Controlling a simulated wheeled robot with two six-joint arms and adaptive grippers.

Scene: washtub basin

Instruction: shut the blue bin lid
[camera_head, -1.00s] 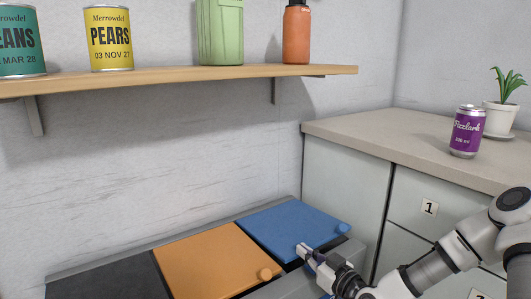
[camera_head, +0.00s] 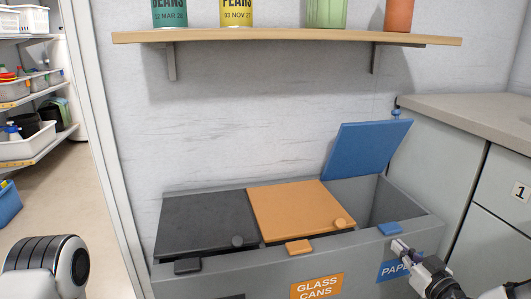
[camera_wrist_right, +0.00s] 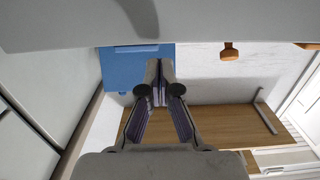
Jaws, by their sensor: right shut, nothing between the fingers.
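The blue bin lid (camera_head: 366,148) stands raised and tilted back at the right end of the grey bin (camera_head: 232,275), with a blue knob (camera_head: 396,112) at its upper right corner. The compartment under it is open. My right gripper (camera_head: 398,246) is shut and empty, low at the bin's front near the blue tab (camera_head: 390,229) and the PAPER label (camera_head: 388,270); whether it touches the bin I cannot tell. In the right wrist view its fingers (camera_wrist_right: 160,78) are together, with the blue lid (camera_wrist_right: 122,70) beyond. My left gripper is out of view.
The orange lid (camera_head: 300,212) and black lid (camera_head: 205,222) lie down on the bin. A wooden shelf (camera_head: 290,37) with cans and containers hangs above. A grey-topped cabinet (camera_head: 470,115) stands close on the right. Storage shelving (camera_head: 35,90) is at far left.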

